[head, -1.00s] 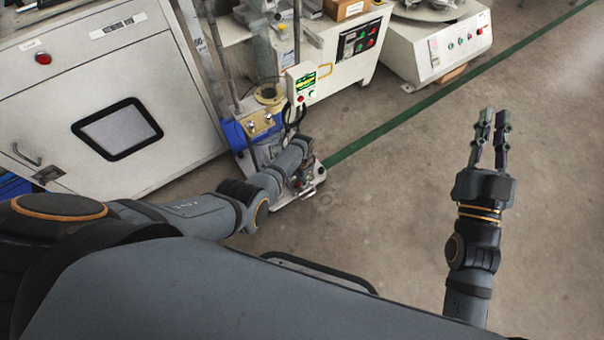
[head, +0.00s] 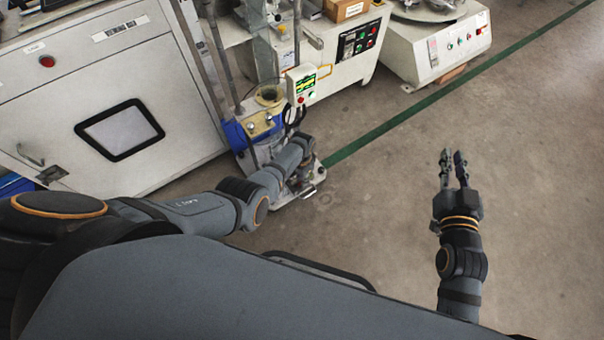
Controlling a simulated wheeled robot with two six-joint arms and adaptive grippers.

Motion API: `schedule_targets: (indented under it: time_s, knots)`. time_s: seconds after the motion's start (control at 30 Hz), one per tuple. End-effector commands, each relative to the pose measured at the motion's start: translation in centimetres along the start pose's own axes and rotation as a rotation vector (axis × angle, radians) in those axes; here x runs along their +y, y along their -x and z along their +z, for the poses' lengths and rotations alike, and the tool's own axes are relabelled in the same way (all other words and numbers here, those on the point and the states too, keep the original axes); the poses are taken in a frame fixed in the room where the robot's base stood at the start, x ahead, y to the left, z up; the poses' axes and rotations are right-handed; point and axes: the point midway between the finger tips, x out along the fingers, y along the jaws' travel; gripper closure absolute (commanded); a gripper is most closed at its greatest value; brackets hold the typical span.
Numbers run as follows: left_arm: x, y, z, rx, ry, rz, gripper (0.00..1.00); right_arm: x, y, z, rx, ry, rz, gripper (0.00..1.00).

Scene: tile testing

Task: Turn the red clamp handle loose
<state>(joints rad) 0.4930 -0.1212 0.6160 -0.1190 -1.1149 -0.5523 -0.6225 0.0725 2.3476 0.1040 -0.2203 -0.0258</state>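I cannot make out a red clamp handle in the head view. A small floor-standing test machine (head: 262,127) with a blue housing, a yellowish top and a white base stands left of centre. My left arm reaches over its lower part. My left gripper (head: 301,182) is low at the machine's base, mostly hidden behind my own wrist, so its fingers and anything between them cannot be told. My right gripper (head: 453,165) is over bare floor at the right, its fingers pointing away from me, slightly apart and empty.
A large white cabinet (head: 160,85) with a dark-framed window stands left. White machines (head: 425,50) stand at the back. Floor at the right is clear, with a green line (head: 400,120).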

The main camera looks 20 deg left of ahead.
Motion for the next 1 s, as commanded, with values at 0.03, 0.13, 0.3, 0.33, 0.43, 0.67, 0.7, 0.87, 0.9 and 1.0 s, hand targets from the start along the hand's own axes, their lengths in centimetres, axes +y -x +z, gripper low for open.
schedule_targets:
  time_s: [0.03,0.13,0.3,0.33,0.43,0.67,0.7,0.87,0.9,1.0]
  knots:
    - [0.0,0.1,0.0,0.0,0.0,0.0,0.79,0.0,0.1,0.5,-0.023,-0.002,0.0,0.85]
    - [0.0,0.3,0.0,0.0,0.0,0.0,0.79,0.0,0.3,1.7,-0.069,-0.006,-0.001,0.85]
    - [0.0,0.5,0.0,0.0,0.0,0.0,0.79,-0.1,0.8,3.7,-0.148,-0.012,-0.003,0.85]
    - [0.0,0.5,0.0,0.0,0.0,0.0,0.79,-0.1,0.9,4.0,-0.161,-0.013,-0.003,0.85]
    - [0.0,0.6,0.0,0.0,0.0,0.0,0.79,-0.2,1.2,5.1,-0.206,-0.017,-0.004,0.85]
    - [0.0,0.9,0.0,0.0,0.0,0.0,0.79,-0.3,2.2,7.7,-0.312,-0.025,-0.008,0.85]
    - [0.0,0.9,0.0,0.0,0.0,0.0,0.79,-0.3,2.4,8.2,-0.329,-0.027,-0.009,0.85]
    - [0.0,1.1,0.0,0.0,0.0,0.0,0.79,-0.5,3.2,9.9,-0.403,-0.033,-0.012,0.85]
    - [0.0,1.2,0.0,0.0,0.0,0.0,0.79,-0.5,3.5,10.3,-0.42,-0.035,-0.013,0.85]
    - [0.0,1.3,0.0,0.0,0.0,0.0,0.79,-0.6,4.1,11.4,-0.466,-0.039,-0.015,0.85]
